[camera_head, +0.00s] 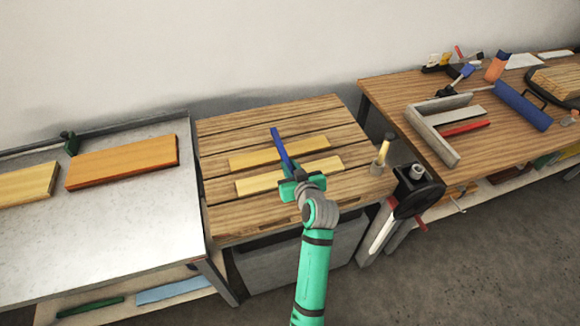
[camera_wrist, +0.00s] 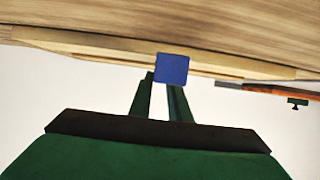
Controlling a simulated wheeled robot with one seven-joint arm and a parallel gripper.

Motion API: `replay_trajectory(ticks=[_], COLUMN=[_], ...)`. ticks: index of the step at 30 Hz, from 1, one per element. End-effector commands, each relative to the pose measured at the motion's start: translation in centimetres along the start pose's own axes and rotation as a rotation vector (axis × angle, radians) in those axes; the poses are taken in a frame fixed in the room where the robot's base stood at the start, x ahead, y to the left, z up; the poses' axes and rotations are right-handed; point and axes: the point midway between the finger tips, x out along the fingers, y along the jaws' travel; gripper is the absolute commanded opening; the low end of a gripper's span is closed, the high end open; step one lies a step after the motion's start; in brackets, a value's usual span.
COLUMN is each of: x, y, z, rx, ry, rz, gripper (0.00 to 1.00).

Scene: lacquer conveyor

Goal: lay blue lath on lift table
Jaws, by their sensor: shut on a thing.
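The blue lath (camera_head: 280,148) is in my gripper (camera_head: 297,180), which is shut on its near end. In the head view the lath points away from me, across two pale wooden strips (camera_head: 262,182) on the slatted wooden lift table (camera_head: 230,215). I cannot tell whether the lath touches the strips or is just above them. In the wrist view the lath's square blue end (camera_wrist: 172,69) shows at the fingertips of my gripper (camera_wrist: 160,86), with a pale strip (camera_wrist: 100,48) behind it. The fingers partly hide the lath's near part.
A metal table (camera_head: 110,235) at left bears an orange-brown board (camera_head: 122,162) and a paler board. A cup with a brush (camera_head: 379,166) stands at the lift table's right edge, near a dark hand wheel (camera_head: 415,190). A workbench (camera_head: 400,95) at right holds tools and a grey frame.

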Motion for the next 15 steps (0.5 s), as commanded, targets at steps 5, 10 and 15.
replay_trajectory(ticks=[5, 10, 15], x=[-0.04, 0.09, 0.27], y=[0.02, 0.00, 0.00], z=[-0.09, 0.25, 0.67], rx=[-0.001, 0.000, 0.000], ry=[0.002, 0.001, 0.001], rz=[0.000, 0.000, 0.000], gripper=[0.00, 0.00, 0.00])
